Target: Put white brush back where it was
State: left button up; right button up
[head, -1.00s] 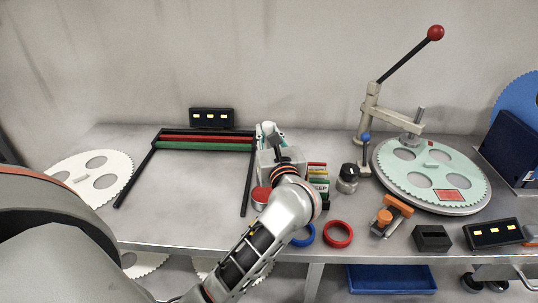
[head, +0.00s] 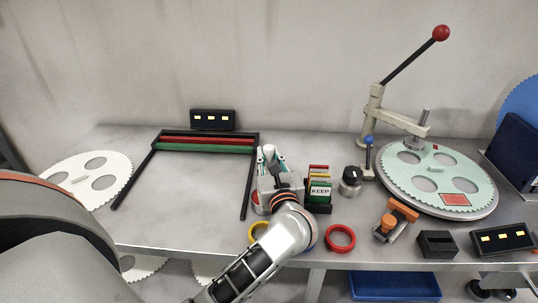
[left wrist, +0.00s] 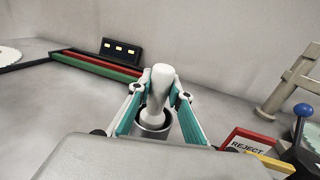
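The white brush (left wrist: 161,88) stands roughly upright between the teal-padded fingers of my left gripper (left wrist: 158,98) in the left wrist view. The fingers are close on both sides of its pale handle and appear shut on it. A grey round cup or collar (left wrist: 152,127) surrounds its lower end; I cannot tell whether this is a holder or part of the brush. In the head view the left gripper (head: 270,160) is over the bench, left of the card rack, with the brush (head: 268,150) small between the fingers. My right gripper is not in view.
The card rack (head: 320,190) is close at the gripper's right. A red ring (head: 340,238) and a yellow ring (head: 257,233) lie near the front edge. A black frame (head: 152,172) lies left; bare bench is inside it. A lever press (head: 374,105) stands right.

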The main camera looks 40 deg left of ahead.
pick_arm(q)
jog(key=o, duration=0.3)
jog(key=shift+d+r, duration=0.1)
jog(key=shift+r, duration=0.15)
jog(key=v, duration=1.2)
jog(key=shift+s+f, duration=0.1)
jog(key=shift+f, duration=0.05)
